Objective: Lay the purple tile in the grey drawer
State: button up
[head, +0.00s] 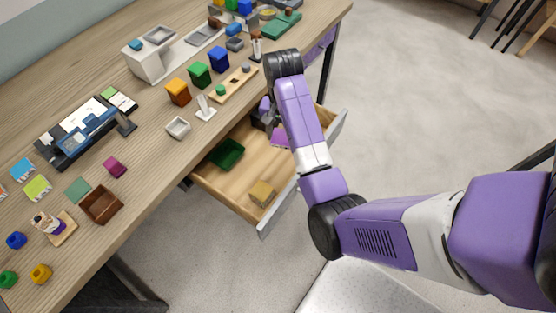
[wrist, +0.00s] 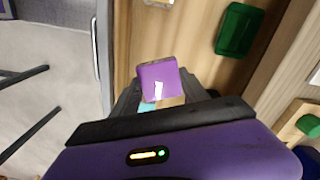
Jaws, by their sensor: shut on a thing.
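The purple tile (head: 279,140) shows beside my arm in the head view, over the far part of the open drawer. In the wrist view the purple tile (wrist: 158,76) sits between the fingers of my gripper (wrist: 157,96), with a small white patch on its face. My gripper (head: 269,124) is shut on the tile and partly hidden by my arm in the head view. The grey drawer (head: 239,190) is pulled out from the table, with a wooden inside and grey front. Its bare floor also shows in the wrist view (wrist: 192,42). The gap between tile and floor is unclear.
A green tray (head: 227,153) and a tan block (head: 262,193) lie in the drawer. Its floor between them is bare. The tabletop above holds a white dish (head: 177,127), an orange block (head: 178,91) and several other things. A teal patch (wrist: 147,107) shows near the fingers.

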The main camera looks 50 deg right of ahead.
aim_at(281, 163)
notch_tip(281, 163, down, 14)
jog(key=shift+r, duration=0.15)
dwell(0.3)
jog(key=o, duration=1.5)
notch_tip(281, 163, up, 12)
